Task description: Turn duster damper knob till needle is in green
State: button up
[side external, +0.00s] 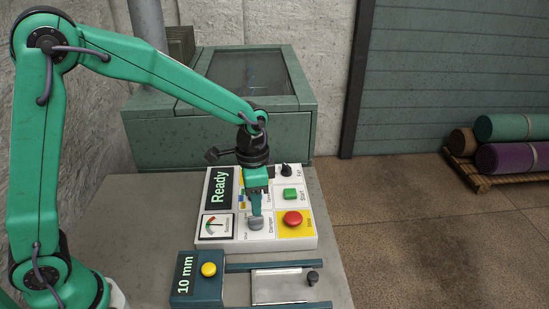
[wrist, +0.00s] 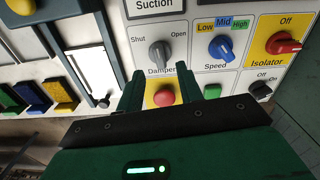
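The grey damper knob (side external: 255,223) is on the white control panel (side external: 237,244). In the wrist view the damper knob (wrist: 160,54) stands between "Shut" and "Open", its pointer roughly upright in the picture. My gripper (side external: 255,211) points down over it; in the wrist view my gripper (wrist: 160,75) has its fingers apart, with nothing held and the knob just beyond the tips. I cannot tell whether they touch it. The suction gauge (side external: 216,225) is left of the knob, with a coloured arc and thin needle; the needle's zone is too small to tell.
A red stop button (side external: 293,218) and green start button (side external: 290,194) are right of the damper knob. A blue speed knob (wrist: 222,46) and red isolator knob (wrist: 283,42) are close by. A box with a yellow button (side external: 208,269) stands in front.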

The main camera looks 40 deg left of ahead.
aim_at(253, 217)
jog(key=shift+r, duration=1.6)
jog(key=s+a+r+n+t, duration=0.2)
jog(key=s+a+r+n, duration=0.1)
jog(key=s, duration=0.6)
jog(key=s+a+r+n+t, duration=0.3)
jog(key=s+a+r, duration=0.3)
jog(key=s, duration=0.3)
jog(key=shift+r+n+t, duration=0.3)
jog(key=shift+r+n, duration=0.5)
jog(key=shift+r, duration=0.1)
jog(key=shift+a, duration=0.1)
